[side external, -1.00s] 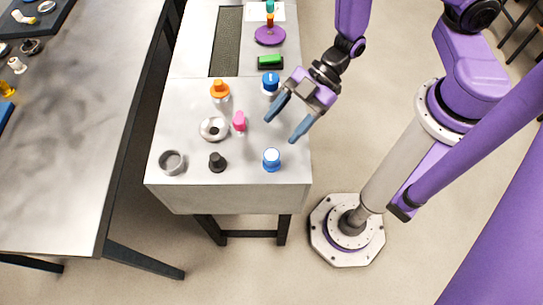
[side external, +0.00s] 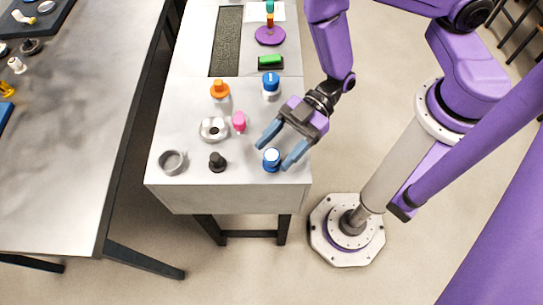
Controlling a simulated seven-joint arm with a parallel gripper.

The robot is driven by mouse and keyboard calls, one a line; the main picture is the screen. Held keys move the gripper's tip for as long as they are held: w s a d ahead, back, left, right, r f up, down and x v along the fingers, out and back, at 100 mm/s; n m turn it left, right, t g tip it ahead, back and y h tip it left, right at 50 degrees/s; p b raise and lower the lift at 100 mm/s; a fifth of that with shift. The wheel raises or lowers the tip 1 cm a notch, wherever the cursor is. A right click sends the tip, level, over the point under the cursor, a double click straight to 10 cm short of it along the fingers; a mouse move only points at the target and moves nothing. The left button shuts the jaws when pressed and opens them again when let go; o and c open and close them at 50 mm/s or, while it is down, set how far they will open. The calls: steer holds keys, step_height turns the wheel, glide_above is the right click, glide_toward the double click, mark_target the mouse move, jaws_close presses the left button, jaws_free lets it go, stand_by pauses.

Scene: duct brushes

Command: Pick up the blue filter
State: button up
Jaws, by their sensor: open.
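Two blue pieces stand on the grey work table. The nearer one (side external: 271,160) is a short blue piece with a pale top, near the table's front right. The farther one (side external: 271,82) has a blue cap on a whitish body, near the right edge. I cannot tell for sure which one is the filter. My gripper (side external: 275,157) is open and empty, its blue-grey fingers pointing down to the front left. Its fingertips appear on either side of the nearer blue piece; contact and height above the table are unclear.
A pink piece (side external: 239,122), a pale ring (side external: 213,129), an orange-topped piece (side external: 220,90), a black knob (side external: 217,162) and a grey ring (side external: 172,161) stand left of the gripper. A green block (side external: 270,62) and purple disc (side external: 270,36) are farther back.

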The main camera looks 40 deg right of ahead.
steer(key=shift+x, duration=1.1)
steer(key=c, duration=1)
steer(key=shift+r, duration=0.1)
